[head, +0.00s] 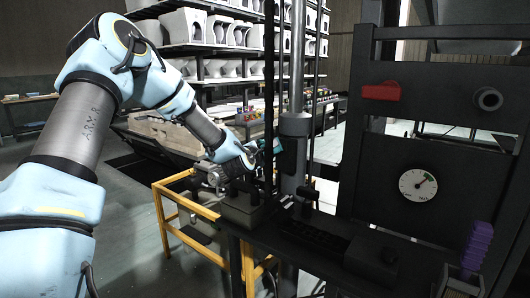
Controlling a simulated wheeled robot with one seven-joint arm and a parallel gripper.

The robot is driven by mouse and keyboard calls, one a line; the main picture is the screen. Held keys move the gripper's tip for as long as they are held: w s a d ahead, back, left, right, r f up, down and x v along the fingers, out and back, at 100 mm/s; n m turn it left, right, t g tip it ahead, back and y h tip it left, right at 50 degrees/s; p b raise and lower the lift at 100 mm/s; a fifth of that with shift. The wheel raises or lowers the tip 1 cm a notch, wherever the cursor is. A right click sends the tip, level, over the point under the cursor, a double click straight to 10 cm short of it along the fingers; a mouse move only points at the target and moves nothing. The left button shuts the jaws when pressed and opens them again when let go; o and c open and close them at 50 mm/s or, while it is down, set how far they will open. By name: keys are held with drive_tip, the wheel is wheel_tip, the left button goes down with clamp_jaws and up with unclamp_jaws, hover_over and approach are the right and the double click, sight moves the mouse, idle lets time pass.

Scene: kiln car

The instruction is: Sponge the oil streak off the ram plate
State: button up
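My arm reaches from the left to the press-like machine in the middle. My gripper (268,148) is beside a dark vertical chain, which partly hides its fingers. A small teal piece (277,146) shows at the fingertips; I cannot tell whether it is held or is part of the gripper. A grey vertical ram column (293,125) stands just right of the gripper. I cannot make out a ram plate face or an oil streak at this size. No sponge can be identified with certainty.
A black panel with a white dial gauge (417,185) and a red handle (381,91) stands at the right. A purple ridged object (477,245) is upright at the lower right. A yellow rail frame (198,208) is below my forearm. Racks of white ware (205,28) stand behind.

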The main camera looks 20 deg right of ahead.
sight(283, 152)
drive_tip(key=shift+s+d, duration=0.1)
drive_tip(key=shift+s+d+b, duration=0.2)
drive_tip(key=shift+s+d, duration=0.25)
drive_tip(key=shift+s, duration=0.4)
drive_tip(key=shift+s+d+b, duration=0.25)
drive_tip(key=shift+s+d, duration=0.25)
drive_tip(key=shift+s, duration=0.4)
drive_tip(key=shift+s+d+b, duration=0.2)
drive_tip(key=shift+s+d, duration=0.25)
drive_tip(key=shift+s, duration=0.4)
drive_tip(key=s+d+b, duration=0.1)
drive_tip(key=s+d, duration=0.2)
drive_tip(key=s, duration=0.2)
drive_tip(key=shift+s, duration=0.2)
drive_tip(key=shift+b, duration=0.3)
drive_tip(key=shift+f+b, duration=0.3)
drive_tip(key=shift+f, duration=0.05)
drive_tip(key=shift+f, duration=0.1)
wheel_tip(283, 152, down, 2)
drive_tip(key=shift+w+a+b, duration=0.1)
drive_tip(key=shift+b, duration=0.95)
